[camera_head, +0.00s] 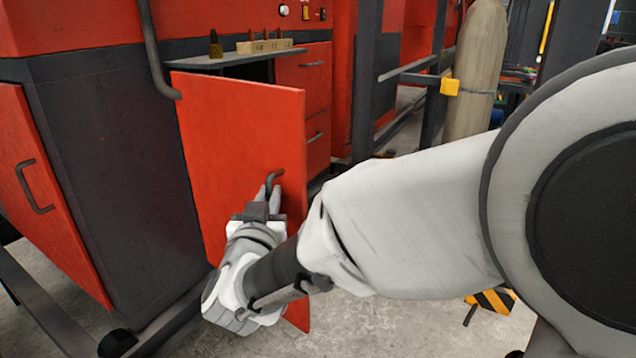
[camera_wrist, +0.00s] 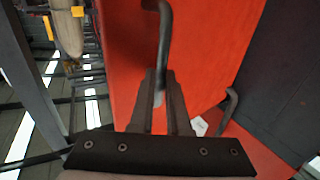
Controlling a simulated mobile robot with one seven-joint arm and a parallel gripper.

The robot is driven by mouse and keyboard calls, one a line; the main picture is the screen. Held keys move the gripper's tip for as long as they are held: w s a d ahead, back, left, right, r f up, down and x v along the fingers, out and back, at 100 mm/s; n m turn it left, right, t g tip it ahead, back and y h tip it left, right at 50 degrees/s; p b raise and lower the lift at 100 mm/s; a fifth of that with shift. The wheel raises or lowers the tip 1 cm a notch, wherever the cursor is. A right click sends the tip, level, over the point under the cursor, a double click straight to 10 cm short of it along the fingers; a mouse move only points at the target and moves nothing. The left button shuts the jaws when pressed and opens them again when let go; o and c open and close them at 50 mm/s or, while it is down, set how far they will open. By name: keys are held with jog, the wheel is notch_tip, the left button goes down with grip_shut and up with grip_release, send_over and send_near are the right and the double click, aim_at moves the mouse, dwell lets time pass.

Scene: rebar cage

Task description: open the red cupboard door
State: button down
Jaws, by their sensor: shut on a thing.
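The red cupboard door (camera_head: 238,150) stands swung out from the red and dark grey cabinet, with a dark gap behind its top edge. Its grey bar handle (camera_head: 275,177) is near the door's right edge. My gripper (camera_head: 270,192) is shut on this handle, with my arm reaching in from the right. In the wrist view the two fingertips (camera_wrist: 160,85) close around the lower part of the handle (camera_wrist: 164,35), in front of the red door (camera_wrist: 205,60). The inside of the cupboard is mostly hidden by the door.
Another red door with a handle (camera_head: 35,187) is at the left on the dark cabinet side (camera_head: 115,170). Red drawers (camera_head: 305,70) are behind the open door. A shelf (camera_head: 235,58) holds small items. A tan cylinder (camera_head: 475,70) stands behind my arm. Concrete floor shows below.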

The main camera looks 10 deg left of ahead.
jog(key=shift+s+a+r+h, duration=0.1)
jog(key=shift+s+a+h, duration=0.2)
jog(key=shift+s+a, duration=0.6)
jog(key=shift+m, duration=0.3)
jog(key=c, duration=0.9)
grip_release()
jog(key=shift+w, duration=0.15)
jog(key=shift+d, duration=0.1)
jog(key=s+d+p, duration=0.1)
jog(key=s+p, duration=0.2)
jog(key=s, duration=1.4)
jog(key=shift+s+d, duration=0.2)
jog(key=shift+d, duration=0.2)
jog(key=shift+w+d, duration=0.1)
